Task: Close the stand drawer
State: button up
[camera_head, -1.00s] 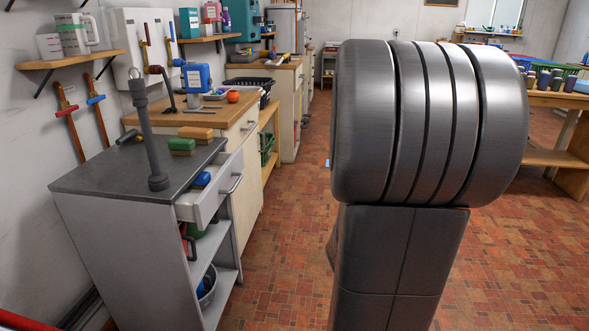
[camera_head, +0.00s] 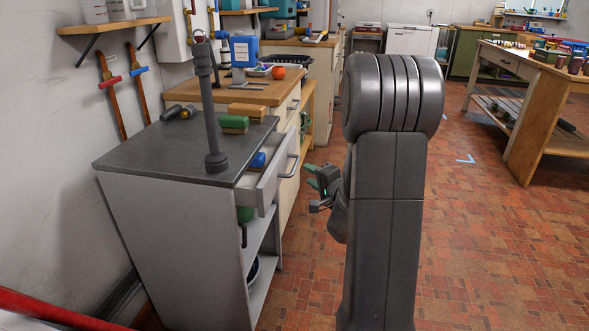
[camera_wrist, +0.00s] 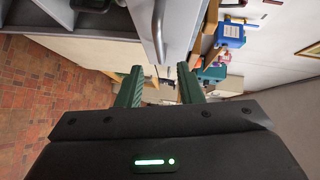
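The grey-white stand (camera_head: 165,240) has a dark top and stands at left in the head view. Its drawer (camera_head: 268,190) is pulled out to the right, with a blue item inside. A curved metal handle (camera_head: 291,167) is on the drawer's front. My gripper (camera_head: 314,187) is just right of the drawer front, apart from it. In the wrist view my gripper (camera_wrist: 160,82) has its two green fingers spread and empty. The handle (camera_wrist: 159,32) shows beyond the fingertips, roughly between them, with the drawer front around it.
A pipe fitting (camera_head: 212,120) stands upright on the stand top beside green and tan brushes. A wooden-topped cabinet (camera_head: 250,92) adjoins behind. Open shelves lie below the drawer. A wooden workbench (camera_head: 535,125) is at far right.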

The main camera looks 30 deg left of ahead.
aim_at(295, 164)
jog(key=b+x, duration=0.1)
jog(key=x, duration=0.8)
jog(key=shift+w+f+b, duration=0.1)
jog(key=shift+b, duration=0.3)
jog(key=shift+a, duration=0.1)
grip_shut()
